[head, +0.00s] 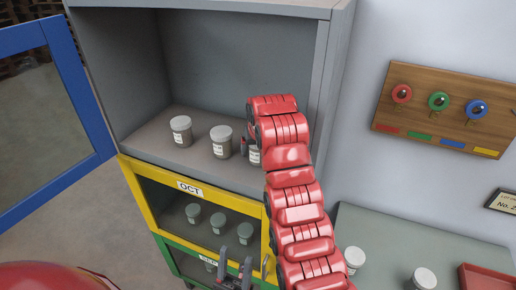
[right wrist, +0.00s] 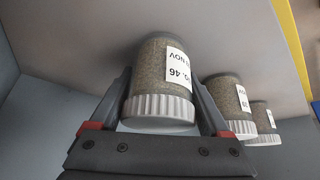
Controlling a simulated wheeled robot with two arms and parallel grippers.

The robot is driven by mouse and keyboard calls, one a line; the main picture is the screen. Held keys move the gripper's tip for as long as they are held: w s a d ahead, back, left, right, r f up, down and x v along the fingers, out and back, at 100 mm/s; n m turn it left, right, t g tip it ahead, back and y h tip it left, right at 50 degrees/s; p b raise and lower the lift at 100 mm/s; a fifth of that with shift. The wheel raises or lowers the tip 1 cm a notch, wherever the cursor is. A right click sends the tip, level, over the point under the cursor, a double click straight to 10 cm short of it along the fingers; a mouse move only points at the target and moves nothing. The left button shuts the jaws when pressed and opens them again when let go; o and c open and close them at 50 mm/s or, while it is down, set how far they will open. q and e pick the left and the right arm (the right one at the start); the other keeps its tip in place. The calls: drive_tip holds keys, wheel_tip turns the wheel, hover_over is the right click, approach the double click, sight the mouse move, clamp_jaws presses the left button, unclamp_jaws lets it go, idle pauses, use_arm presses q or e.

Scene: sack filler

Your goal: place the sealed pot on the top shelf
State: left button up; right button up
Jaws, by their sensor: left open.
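The sealed pot (head: 254,157), grey with a white label and pale lid, is at the right end of the grey top shelf (head: 165,148), mostly hidden behind my right arm in the head view. In the right wrist view the pot (right wrist: 164,75) reads "NO. 46 NOV" and appears upside down. My right gripper (right wrist: 163,85) has a finger close along each side of it and appears shut on it. The pot seems to be at the shelf surface; its exact contact is hidden. My left gripper (head: 235,270) is open and empty, low before the cabinet.
Two similar pots (head: 181,131) (head: 221,142) stand in line to its left. The blue-framed door (head: 70,85) is open at left. Below are the yellow "OCT" compartment (head: 150,205) and a green-framed one. A side table (head: 385,245) holds pots and a red tray (head: 485,278).

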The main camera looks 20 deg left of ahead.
drive_tip(key=shift+o, duration=1.1)
drive_tip(key=shift+d, duration=0.15)
drive_tip(key=shift+r, duration=0.1)
drive_tip(key=b+v, duration=0.3)
drive_tip(key=v, duration=0.1)
drive_tip(key=shift+s+r, duration=0.1)
drive_tip(key=shift+r, duration=0.1)
drive_tip(key=shift+s+r, duration=0.2)
drive_tip(key=shift+r, duration=0.4)
drive_tip(key=shift+s+d+r, duration=0.2)
drive_tip(key=shift+s+r, duration=0.1)
drive_tip(key=shift+r, duration=0.2)
drive_tip(key=shift+b+v, duration=1.05)
drive_tip(key=shift+v, duration=1.5)
drive_tip(key=shift+d, duration=0.15)
